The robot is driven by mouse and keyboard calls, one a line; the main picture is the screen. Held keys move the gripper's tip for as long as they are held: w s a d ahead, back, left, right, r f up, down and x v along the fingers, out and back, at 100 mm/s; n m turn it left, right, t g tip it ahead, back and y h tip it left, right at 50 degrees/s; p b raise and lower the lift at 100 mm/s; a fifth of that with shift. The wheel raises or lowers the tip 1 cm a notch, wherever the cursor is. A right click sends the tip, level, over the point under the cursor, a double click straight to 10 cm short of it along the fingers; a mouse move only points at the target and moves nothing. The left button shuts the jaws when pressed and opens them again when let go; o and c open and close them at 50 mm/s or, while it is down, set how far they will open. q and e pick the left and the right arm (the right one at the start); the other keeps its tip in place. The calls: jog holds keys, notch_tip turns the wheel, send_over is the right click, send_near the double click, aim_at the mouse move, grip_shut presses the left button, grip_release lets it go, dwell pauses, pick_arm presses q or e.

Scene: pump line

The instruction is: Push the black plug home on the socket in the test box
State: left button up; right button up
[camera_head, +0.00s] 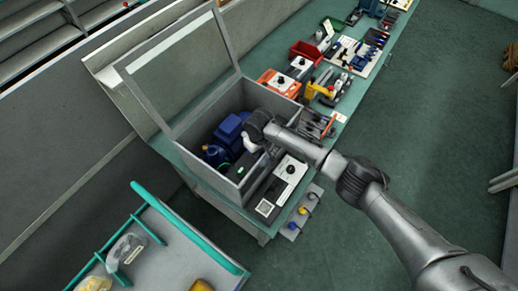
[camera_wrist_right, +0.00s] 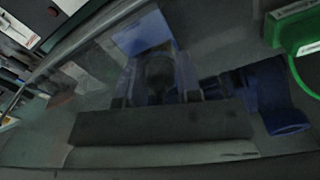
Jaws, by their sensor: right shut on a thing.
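The grey test box (camera_head: 197,178) stands on the bench with its framed lid open. A blue pump (camera_head: 226,130) lies inside, and part of it shows at the right of the right wrist view (camera_wrist_right: 270,95). My right gripper (camera_head: 247,146) reaches into the box from the right, beside the pump. In the dim right wrist view, its fingers (camera_wrist_right: 160,88) are closed around a dark piece that seems to be the black plug (camera_wrist_right: 159,70), in front of a blue block. The socket is hidden, and I cannot tell how far the plug sits on it. My left gripper is out of view.
A green connector with a cable (camera_wrist_right: 298,30) is near the box's inside. A black-and-white control unit (camera_head: 290,172) stands right of the box. A red bin (camera_head: 305,52), an orange unit (camera_head: 278,82) and tools crowd the bench behind. A teal-railed cart (camera_head: 185,235) is in front.

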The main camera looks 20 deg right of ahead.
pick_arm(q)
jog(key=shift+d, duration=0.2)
pick_arm(e)
jog(key=o, duration=1)
jog(key=shift+o, duration=0.8)
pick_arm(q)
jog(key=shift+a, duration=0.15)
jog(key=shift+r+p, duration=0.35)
pick_arm(e)
jog(key=shift+r, duration=0.35)
notch_tip(320, 180, up, 4)
jog(key=p, duration=0.5)
jog(key=shift+r, duration=0.2)
jog(key=shift+r+p, duration=0.95)
jog(key=shift+p, duration=0.15)
pick_arm(q)
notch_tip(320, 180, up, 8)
jog(key=shift+p, duration=0.3)
pick_arm(e)
jog(key=shift+r, duration=0.3)
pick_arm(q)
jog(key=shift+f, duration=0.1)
